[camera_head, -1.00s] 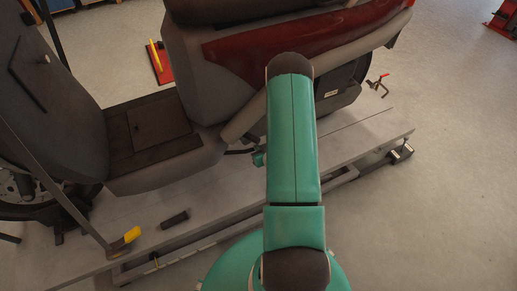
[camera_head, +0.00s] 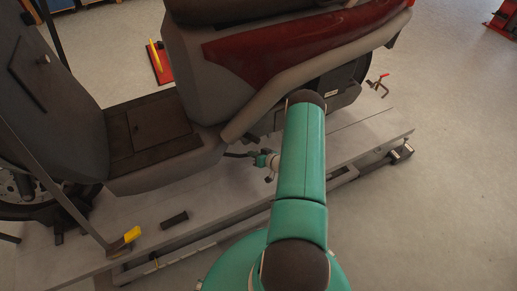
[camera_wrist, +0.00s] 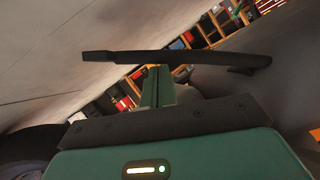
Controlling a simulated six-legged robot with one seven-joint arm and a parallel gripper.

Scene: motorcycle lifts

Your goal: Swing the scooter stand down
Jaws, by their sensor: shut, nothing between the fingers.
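The scooter (camera_head: 215,75), grey with a dark red panel, stands on a grey lift platform (camera_head: 345,165). Its stand, a dark bar (camera_wrist: 190,57), crosses the upper part of the wrist view. A short dark piece of it (camera_head: 236,154) shows below the body in the head view. My gripper (camera_head: 257,158) is low under the scooter's side, at the end of that piece. In the wrist view its green fingers (camera_wrist: 155,72) are together and reach the bar's underside. Nothing is between them; I cannot tell whether they touch the bar.
A small dark block (camera_head: 174,220) and a yellow-topped piece (camera_head: 128,238) lie on the platform's near side. A red-handled clamp (camera_head: 381,84) is at the far right. Shelves (camera_wrist: 205,30) stand in the background.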

